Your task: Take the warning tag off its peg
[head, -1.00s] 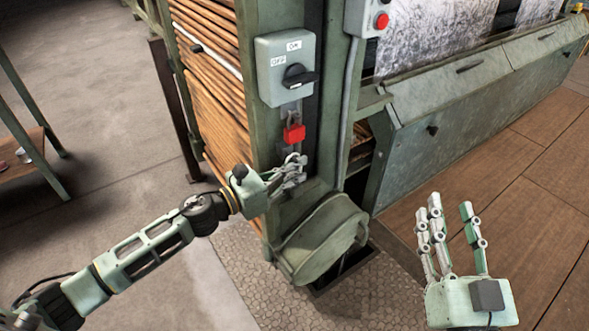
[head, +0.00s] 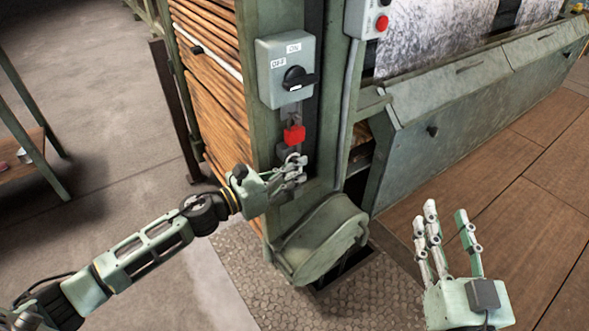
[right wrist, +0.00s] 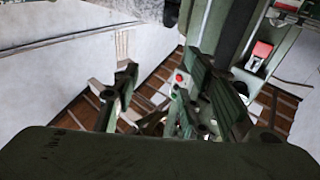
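I cannot make out a warning tag or its peg for certain in the head view. A red padlock-like block (head: 294,135) hangs below the grey switch box (head: 285,70) on the green machine post. My left gripper (head: 298,168) is just below the red block, its fingers pointing right and partly bent. Whether they hold anything is too small to tell. My right gripper (head: 448,238) is raised at the lower right, fingers spread and empty. The right wrist view shows its fingers (right wrist: 160,105) apart. A red and whitish piece (right wrist: 262,52) there is unclear.
The rotary switch (head: 297,78) sits between OFF and ON labels. A control box (head: 368,18) with a red button is above right. A rounded green cover (head: 325,240) juts out below my left gripper. A sloped green panel (head: 470,110) runs right; open floor lies before it.

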